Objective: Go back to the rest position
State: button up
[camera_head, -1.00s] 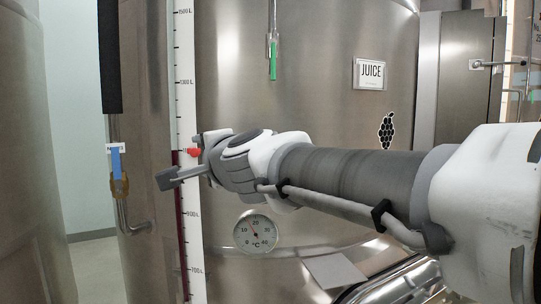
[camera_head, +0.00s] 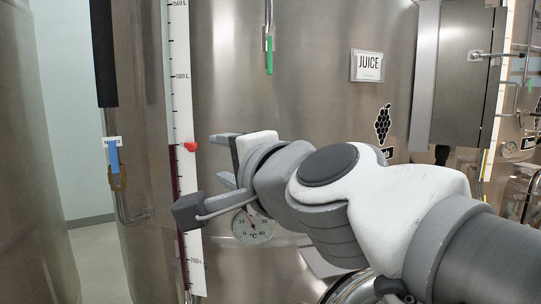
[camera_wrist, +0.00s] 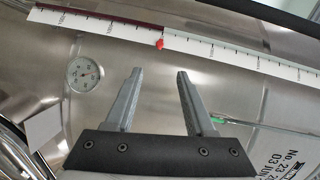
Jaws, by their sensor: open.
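My gripper (camera_head: 222,160) is in front of the large steel vat (camera_head: 300,80) in the head view, with its fingers pointing left. In the wrist view my gripper (camera_wrist: 158,75) shows two grey fingers spread apart with nothing between them. The fingers are apart from the level scale (camera_head: 181,90) and its red marker (camera_head: 190,146). In the wrist view the scale (camera_wrist: 235,53) and red marker (camera_wrist: 160,43) lie beyond the fingertips. My wrist partly covers the round thermometer (camera_head: 253,226) in the head view.
A JUICE label (camera_head: 367,66) and a green-handled valve (camera_head: 269,55) are on the vat. A blue-handled valve (camera_head: 113,158) is at the left. Another vat (camera_head: 38,180) stands at the left edge. A steel box (camera_head: 462,80) and pipes are at the right.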

jog(key=s+d+f+n+g+h, duration=0.3)
jog(key=s+d+f, duration=0.1)
jog(key=d+f, duration=0.3)
jog(key=s+d+f+n+g+h, duration=0.2)
jog(key=s+d+f+n+h, duration=0.1)
jog(key=d+f, duration=0.4)
jog(key=s+d+f+n+g+h, duration=0.3)
jog(key=d+f, duration=0.4)
jog(key=f, duration=0.5)
jog(key=shift+s+d+n+g, duration=0.3)
jog(key=shift+s+n, duration=0.4)
jog(key=shift+s, duration=0.15)
jog(key=shift+d+f, duration=0.1)
